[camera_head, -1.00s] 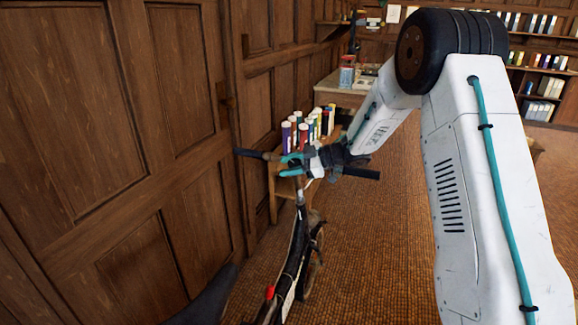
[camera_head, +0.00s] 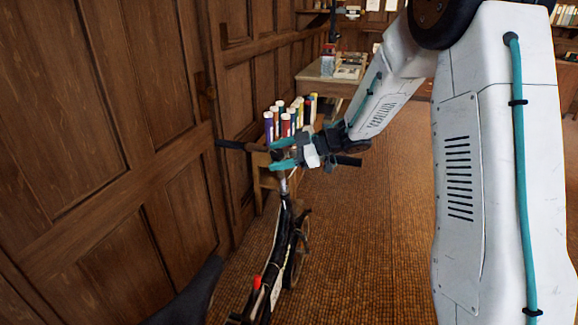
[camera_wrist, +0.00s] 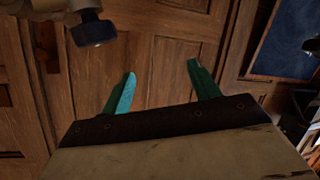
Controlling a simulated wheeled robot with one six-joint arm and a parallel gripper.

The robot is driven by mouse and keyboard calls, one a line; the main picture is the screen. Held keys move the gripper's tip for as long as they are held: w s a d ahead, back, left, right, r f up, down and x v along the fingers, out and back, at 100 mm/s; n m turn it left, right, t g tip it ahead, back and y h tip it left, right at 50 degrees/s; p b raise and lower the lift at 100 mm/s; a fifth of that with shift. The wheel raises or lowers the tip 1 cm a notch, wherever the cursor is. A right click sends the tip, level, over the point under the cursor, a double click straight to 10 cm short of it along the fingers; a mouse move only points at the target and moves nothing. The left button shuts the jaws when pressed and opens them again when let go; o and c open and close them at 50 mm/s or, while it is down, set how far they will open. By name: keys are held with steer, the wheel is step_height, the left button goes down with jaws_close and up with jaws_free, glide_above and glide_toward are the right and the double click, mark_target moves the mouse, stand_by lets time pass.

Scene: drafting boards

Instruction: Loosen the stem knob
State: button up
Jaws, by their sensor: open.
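The bicycle (camera_head: 288,235) stands upright beside the wooden panelling, its handlebar running crosswise at the top. The left handlebar grip (camera_head: 237,145) sticks out toward the panelling. My gripper (camera_head: 274,155), with teal fingers, is over the middle of the handlebar, at the top of the stem (camera_head: 284,184). In the wrist view my gripper (camera_wrist: 162,82) is open, with nothing between its fingers and door panels beyond. I cannot make out the stem knob in the head view. A dark-capped rounded part (camera_wrist: 92,28) shows at the wrist view's top left; I cannot tell whether it is the knob.
The wood panelling (camera_head: 60,110) rises close on the left. A small stand of coloured tubes (camera_head: 286,124) is just behind the handlebar, with a table (camera_head: 318,85) farther back. The bicycle saddle (camera_head: 190,297) is near the front. Open floor (camera_head: 375,230) lies to the right.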

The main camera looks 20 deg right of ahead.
steer(key=s, duration=0.7)
steer(key=shift+s+r, duration=0.35)
steer(key=shift+s, duration=0.05)
steer(key=m+t+h, duration=0.8)
steer(key=m+t, duration=0.3)
glide_toward(274, 152)
steer(key=w, duration=0.2)
steer(key=w+f, duration=0.1)
steer(key=shift+w+a+f, duration=0.1)
steer(key=shift+w+a, duration=0.2)
steer(key=shift+w, duration=0.3)
steer(key=x, duration=0.7)
steer(key=shift+w, duration=0.2)
